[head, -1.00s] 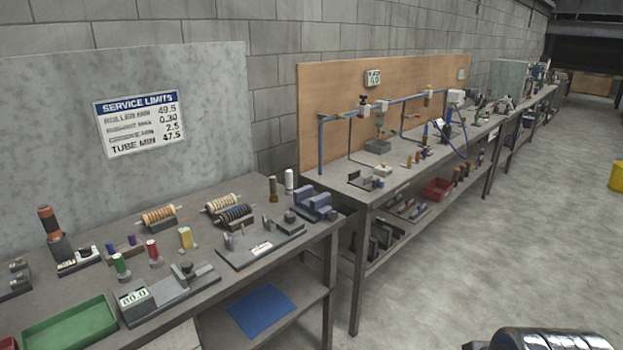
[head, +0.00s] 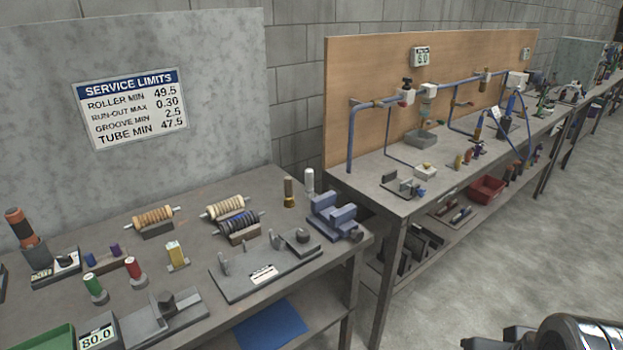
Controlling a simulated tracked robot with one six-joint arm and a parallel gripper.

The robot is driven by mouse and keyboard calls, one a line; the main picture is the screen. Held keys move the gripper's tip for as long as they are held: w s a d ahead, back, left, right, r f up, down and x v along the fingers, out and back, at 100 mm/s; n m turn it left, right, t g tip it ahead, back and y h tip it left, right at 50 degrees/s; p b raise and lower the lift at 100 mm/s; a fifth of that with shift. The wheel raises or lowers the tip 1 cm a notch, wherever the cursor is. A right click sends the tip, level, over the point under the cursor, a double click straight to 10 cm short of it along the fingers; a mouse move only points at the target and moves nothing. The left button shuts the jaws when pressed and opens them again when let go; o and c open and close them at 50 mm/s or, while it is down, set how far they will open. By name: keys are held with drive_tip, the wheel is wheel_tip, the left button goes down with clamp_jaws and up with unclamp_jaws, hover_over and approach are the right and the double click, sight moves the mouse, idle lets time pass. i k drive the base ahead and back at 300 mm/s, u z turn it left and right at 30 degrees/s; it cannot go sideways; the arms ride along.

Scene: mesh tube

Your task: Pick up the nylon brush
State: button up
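Two small upright cylinders stand at the back right of the near workbench. One is a white cylinder (head: 309,182), which may be the nylon brush. Beside it on the left is a brown and brass cylinder (head: 289,192). Both are too small for me to make out bristles, so I cannot tell for sure which is the brush. They stand apart from each other, just left of the blue vise. My gripper's fingers do not show; only a shiny part of my own body shows at the bottom right corner.
The blue vise (head: 335,215) and a grey fixture plate (head: 265,270) lie near the cylinders. Wound rollers (head: 154,220) and colored bottles stand further left. A second bench with blue piping (head: 432,90) stands at the right. The concrete floor (head: 480,270) is open.

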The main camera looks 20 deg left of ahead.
sight(309, 193)
drive_tip(key=u, duration=0.25)
drive_tip(key=i, duration=0.9)
drive_tip(key=u, duration=0.8)
drive_tip(key=i, duration=0.65)
drive_tip(key=u, duration=0.4)
